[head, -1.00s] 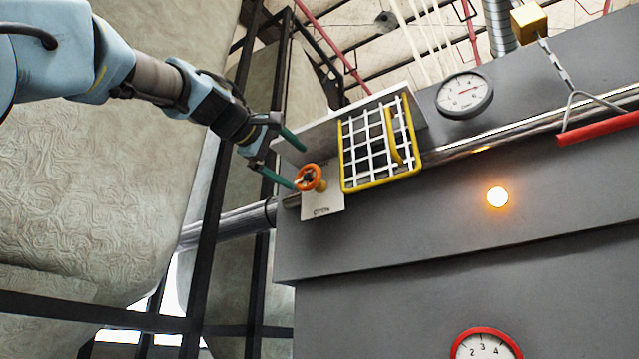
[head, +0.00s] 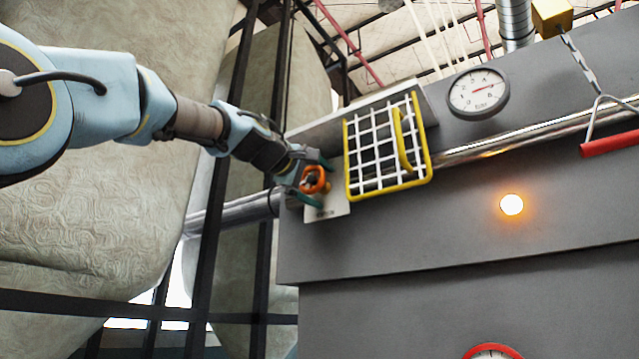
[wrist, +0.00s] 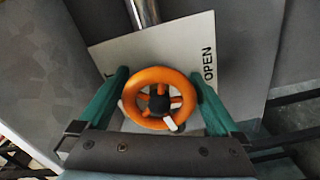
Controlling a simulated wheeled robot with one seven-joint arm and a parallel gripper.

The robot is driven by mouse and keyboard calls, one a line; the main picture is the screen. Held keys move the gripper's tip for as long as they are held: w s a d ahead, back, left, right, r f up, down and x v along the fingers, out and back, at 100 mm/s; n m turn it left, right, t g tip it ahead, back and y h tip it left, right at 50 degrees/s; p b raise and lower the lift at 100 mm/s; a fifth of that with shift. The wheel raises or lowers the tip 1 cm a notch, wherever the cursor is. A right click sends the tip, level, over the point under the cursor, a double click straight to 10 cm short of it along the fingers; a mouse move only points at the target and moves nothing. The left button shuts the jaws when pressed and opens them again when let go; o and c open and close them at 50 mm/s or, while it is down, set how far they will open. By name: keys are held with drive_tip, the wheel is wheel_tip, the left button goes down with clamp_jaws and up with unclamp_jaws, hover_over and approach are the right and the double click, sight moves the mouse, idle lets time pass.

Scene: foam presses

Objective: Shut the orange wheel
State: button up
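The orange wheel (head: 314,180) sits on a pale plate (head: 334,207) at the left end of the grey machine. In the wrist view the orange wheel (wrist: 160,98) has spokes, a dark hub and a white mark on its lower right rim. The plate there (wrist: 150,48) reads "OPEN" to the right of the wheel. My gripper (head: 318,180) is at the wheel, and its green fingers stand on either side of the rim. In the wrist view my gripper (wrist: 159,92) is spread about as wide as the wheel. Whether the fingers press on the rim is not clear.
A yellow-framed white grid guard (head: 387,148) stands just right of the wheel. A gauge (head: 478,93), a shiny pipe (head: 480,148), a lit orange lamp (head: 511,204) and a red bar handle (head: 610,143) lie farther right. Dark frame posts (head: 215,220) stand at the left.

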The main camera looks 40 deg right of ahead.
drive_tip(key=c, duration=1)
drive_tip(key=shift+m, duration=0.3)
drive_tip(key=m+b, duration=0.2)
drive_tip(key=m, duration=0.2)
drive_tip(key=shift+f+m+b, duration=0.15)
drive_tip(key=shift+m+b, duration=0.15)
drive_tip(key=shift+b, duration=0.05)
drive_tip(key=m+b, duration=0.1)
drive_tip(key=m, duration=0.4)
drive_tip(key=shift+w+b, duration=0.1)
drive_tip(key=shift+b, duration=0.3)
drive_tip(key=m+b, duration=0.1)
drive_tip(key=m, duration=0.4)
drive_tip(key=shift+w+m, duration=0.1)
drive_tip(key=shift+m, duration=0.3)
drive_tip(key=m, duration=0.4)
drive_tip(key=shift+m, duration=0.4)
